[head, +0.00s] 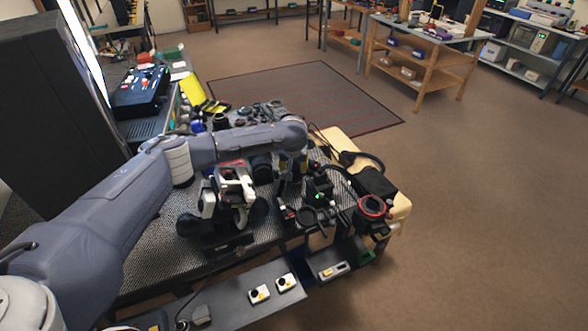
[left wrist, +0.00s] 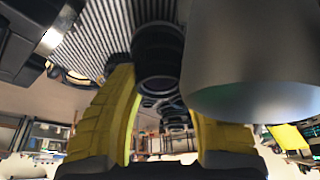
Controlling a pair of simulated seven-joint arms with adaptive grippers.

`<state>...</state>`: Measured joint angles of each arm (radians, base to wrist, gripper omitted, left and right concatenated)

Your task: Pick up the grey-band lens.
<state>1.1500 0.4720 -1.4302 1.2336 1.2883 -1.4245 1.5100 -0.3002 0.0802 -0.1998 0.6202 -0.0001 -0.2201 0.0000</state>
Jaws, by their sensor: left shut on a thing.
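In the left wrist view a dark, ribbed, round lens (left wrist: 158,52) sits between the two yellow fingers of my left gripper (left wrist: 160,90). I take it for the grey-band lens, but its band is hard to make out. The fingers are shut on it. A large smooth grey cylinder (left wrist: 250,55) stands close to the camera and covers the tip of the right-hand finger. In the head view my left gripper (head: 290,177) points down over the crowded bench, mostly hidden under my wrist. The held lens cannot be made out there. My right gripper is not in view.
The bench top (head: 155,240) is packed with dark camera gear around my left gripper. A white and black device (head: 233,187) stands just left of it. A ring-shaped part with a red rim (head: 373,207) is to the right. Bare floor lies beyond the bench.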

